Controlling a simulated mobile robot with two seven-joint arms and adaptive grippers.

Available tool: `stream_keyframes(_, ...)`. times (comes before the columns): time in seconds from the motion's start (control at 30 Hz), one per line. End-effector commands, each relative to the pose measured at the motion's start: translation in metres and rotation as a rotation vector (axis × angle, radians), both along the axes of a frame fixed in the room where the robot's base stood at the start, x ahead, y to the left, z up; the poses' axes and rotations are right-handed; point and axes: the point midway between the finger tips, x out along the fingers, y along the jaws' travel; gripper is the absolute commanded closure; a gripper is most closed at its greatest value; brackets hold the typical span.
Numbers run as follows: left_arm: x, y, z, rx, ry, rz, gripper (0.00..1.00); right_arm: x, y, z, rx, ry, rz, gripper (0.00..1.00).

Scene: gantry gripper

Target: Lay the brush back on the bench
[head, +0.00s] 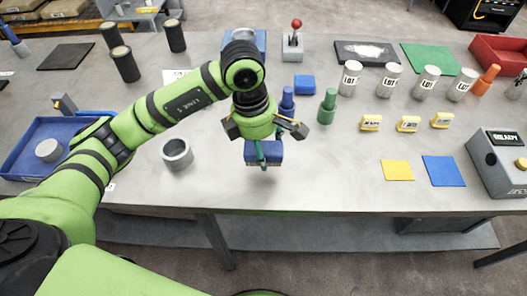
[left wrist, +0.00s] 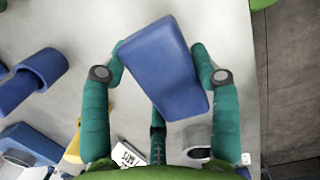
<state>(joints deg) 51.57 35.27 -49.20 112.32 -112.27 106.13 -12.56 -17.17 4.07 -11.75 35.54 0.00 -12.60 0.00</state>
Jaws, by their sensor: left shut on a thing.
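The brush (head: 264,152) is a blue block with a darker underside edge, in the middle of the head view. My left gripper (head: 263,150) is shut on it, pointing down over the front part of the grey bench (head: 320,180). A faint shadow lies below the brush, so it seems to be a little above the bench top. My right gripper does not show.
A grey ring-shaped cup (head: 177,153) stands left of the brush. Blue and green pegs (head: 328,106) stand behind it to the right. A blue tray (head: 40,150) is at far left. Yellow and blue squares (head: 443,170) lie at right. The front bench between cup and squares is clear.

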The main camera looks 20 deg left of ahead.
Motion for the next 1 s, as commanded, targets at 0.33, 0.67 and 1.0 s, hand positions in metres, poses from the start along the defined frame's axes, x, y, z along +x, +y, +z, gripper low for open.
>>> stream_keyframes(0.33,0.007,0.004,-0.034,0.001,0.005,-0.001,0.65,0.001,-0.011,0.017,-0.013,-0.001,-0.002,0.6)
stream_keyframes(0.67,0.008,0.003,-0.046,0.0,-0.002,-0.002,0.65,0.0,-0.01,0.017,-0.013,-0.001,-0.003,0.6)
stream_keyframes(1.0,0.007,0.003,-0.051,0.0,0.0,-0.002,0.19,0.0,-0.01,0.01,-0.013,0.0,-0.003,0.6)
